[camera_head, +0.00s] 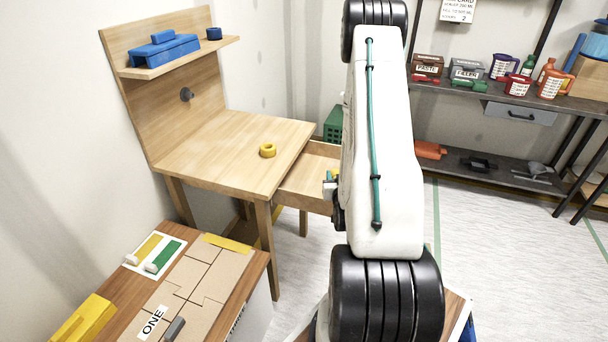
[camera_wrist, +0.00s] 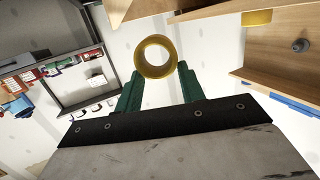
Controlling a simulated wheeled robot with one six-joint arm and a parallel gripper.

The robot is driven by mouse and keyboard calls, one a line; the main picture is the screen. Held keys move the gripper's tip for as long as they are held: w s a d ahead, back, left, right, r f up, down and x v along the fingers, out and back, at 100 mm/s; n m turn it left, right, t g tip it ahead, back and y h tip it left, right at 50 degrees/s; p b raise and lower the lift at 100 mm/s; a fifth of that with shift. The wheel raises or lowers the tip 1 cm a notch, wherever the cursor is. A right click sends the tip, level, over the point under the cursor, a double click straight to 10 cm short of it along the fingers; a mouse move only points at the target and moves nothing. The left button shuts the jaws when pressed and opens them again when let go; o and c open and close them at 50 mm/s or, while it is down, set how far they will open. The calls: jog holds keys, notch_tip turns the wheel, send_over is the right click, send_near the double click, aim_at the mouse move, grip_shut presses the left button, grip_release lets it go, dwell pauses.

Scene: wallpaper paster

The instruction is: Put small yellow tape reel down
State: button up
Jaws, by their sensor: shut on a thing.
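My gripper (camera_wrist: 160,70) is shut on a small yellow tape reel (camera_wrist: 154,74), held between its green fingertips in the wrist view. The reel's hole faces the camera. In the head view my arm hides nearly all of the gripper and the held reel; only bits of green and yellow show beside the arm, over the open drawer. Another yellow reel (camera_head: 267,154) lies flat on the wooden desk (camera_head: 215,150). A yellow piece also shows on wood at the upper right of the wrist view (camera_wrist: 257,18).
The desk's drawer (camera_head: 305,175) is pulled out. A shelf (camera_head: 155,70) above the desk holds a blue box (camera_head: 165,50) and a dark blue ring (camera_head: 214,33). A lower table (camera_head: 120,290) with cardboard stands front left. A dark rack (camera_head: 480,95) with containers stands right. The desktop is mostly clear.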

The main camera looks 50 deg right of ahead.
jog(key=w+f, duration=0.2)
jog(key=w, duration=0.5)
jog(key=w+f, duration=0.2)
jog(key=w, duration=0.5)
jog(key=shift+w+d+f, duration=0.25)
jog(key=shift+d+f, duration=0.15)
jog(key=shift+d, duration=0.05)
jog(key=shift+f, duration=0.6)
jog(key=o, duration=1.1)
